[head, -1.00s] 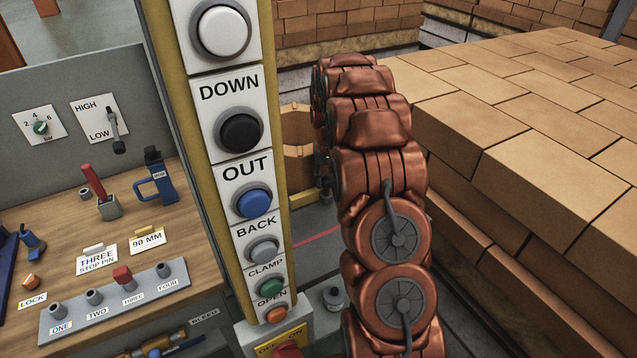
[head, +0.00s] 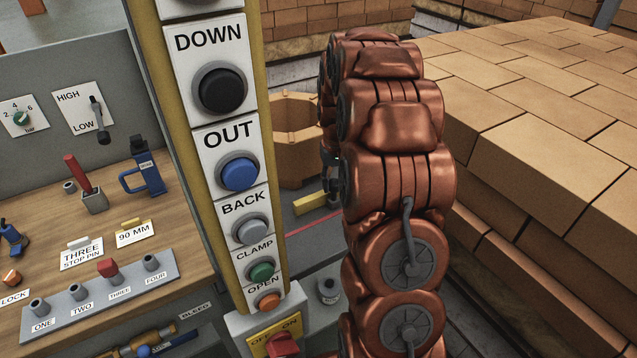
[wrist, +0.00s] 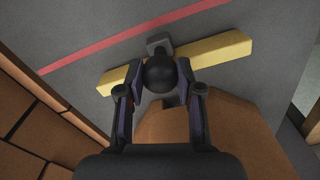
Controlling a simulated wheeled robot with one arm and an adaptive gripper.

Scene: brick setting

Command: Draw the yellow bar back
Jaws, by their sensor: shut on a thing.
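The yellow bar (wrist: 222,51) lies slantwise on the grey surface in the wrist view. A dark round knob (wrist: 160,78) sits at its middle, with a small grey block behind. My gripper (wrist: 160,70) is shut on this knob, one finger on each side. In the head view a short piece of the bar (head: 311,203) shows between the button column and my arm, just behind a red line (head: 314,221).
A hollow brick-coloured block (head: 293,150) stands behind the bar. The button column (head: 277,120) rises close at the left of my arm. A large brick stack (head: 530,120) fills the right. A workbench (head: 190,235) with levers and pins is at far left.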

